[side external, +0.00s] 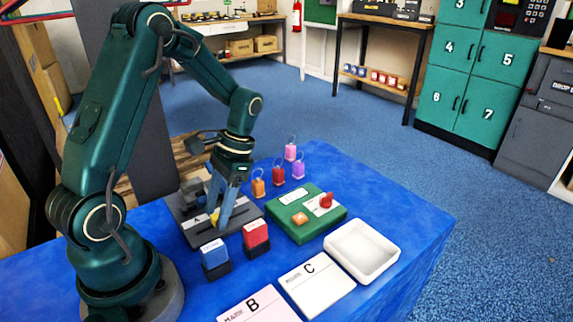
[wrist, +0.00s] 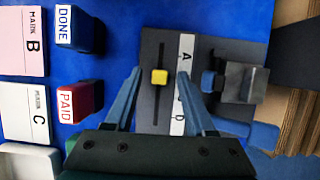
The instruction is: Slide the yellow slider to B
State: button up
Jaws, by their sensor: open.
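The yellow slider (wrist: 159,77) sits in a dark slot on the grey panel (wrist: 153,119). In the wrist view it is a little below the level of the A on the white letter strip (wrist: 187,45). A D shows near the strip's lower end; the right finger partly hides the letters between. My gripper (wrist: 160,72) is open, with one blue finger on each side of the slider and a visible gap on both sides. In the side view the slider (side external: 214,217) shows low beside my gripper's fingers (side external: 221,220).
The blue DONE stamp (side external: 215,253) and red PAID stamp (side external: 255,238) stand close to the panel. A green board (side external: 318,229), white tray (side external: 384,269), cards B (side external: 249,308) and C (side external: 316,287), and several small tags lie around. A grey block (wrist: 246,83) is right of my fingers.

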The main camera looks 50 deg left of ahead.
aim_at(230, 219)
jog(key=shift+v, duration=2.5)
jog(key=shift+d+r, duration=0.1)
jog(key=s+d+r+t, duration=0.5)
jog(key=d+r+t, duration=0.3)
jog(key=d+t, duration=0.2)
jog(key=shift+d+r, duration=0.3)
jog(key=shift+d, duration=0.55)
